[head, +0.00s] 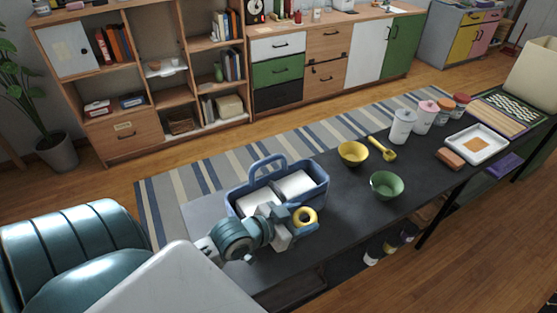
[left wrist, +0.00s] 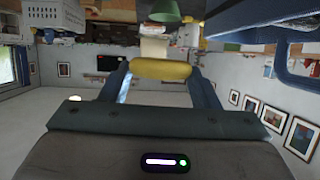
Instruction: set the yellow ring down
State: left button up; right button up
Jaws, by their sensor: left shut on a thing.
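The yellow ring (head: 306,216) is held at the end of my left gripper (head: 300,222), above the near left part of the dark table (head: 345,210). In the left wrist view the ring (left wrist: 161,71) shows edge-on as a yellow bar between the two blue fingers of the gripper (left wrist: 160,75). The fingers are shut on it. A blue caddy (head: 318,191) with a handle and white compartments stands just behind the gripper. From the head view I cannot tell whether the ring touches the caddy or the table. My right gripper does not show.
A yellow bowl (head: 352,152), a yellow scoop (head: 381,149) and a green bowl (head: 386,185) stand right of the caddy. The dark tabletop in front of the green bowl is clear.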

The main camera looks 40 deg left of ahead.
pick_arm(q)
jog(key=shift+s+a+r, duration=0.1)
jog(key=shift+a+r, duration=0.05)
jog(key=shift+r, duration=0.55)
jog(key=shift+a+p, duration=0.15)
jog(key=shift+p, duration=0.15)
jog(key=w+a+p, duration=0.1)
jog(key=w+a, duration=0.2)
jog(key=w, duration=0.1)
jog(key=w+a+f+p, duration=0.1)
jog(key=w+a, duration=0.1)
jog(key=w, duration=0.3)
jog(key=w+a+p, duration=0.1)
jog(key=w+a, duration=0.2)
jog(key=w, duration=0.1)
jog(key=shift+w+a+f, duration=0.25)
jog(key=shift+w+a, duration=0.05)
jog(key=shift+w+f+p, duration=0.1)
jog(key=shift+f+p, duration=0.05)
jog(key=shift+p, duration=0.15)
notch_tip(320, 180, down, 3)
jog(key=shift+r+p, duration=0.1)
jog(key=shift+p, duration=0.3)
jog(key=shift+f, duration=0.25)
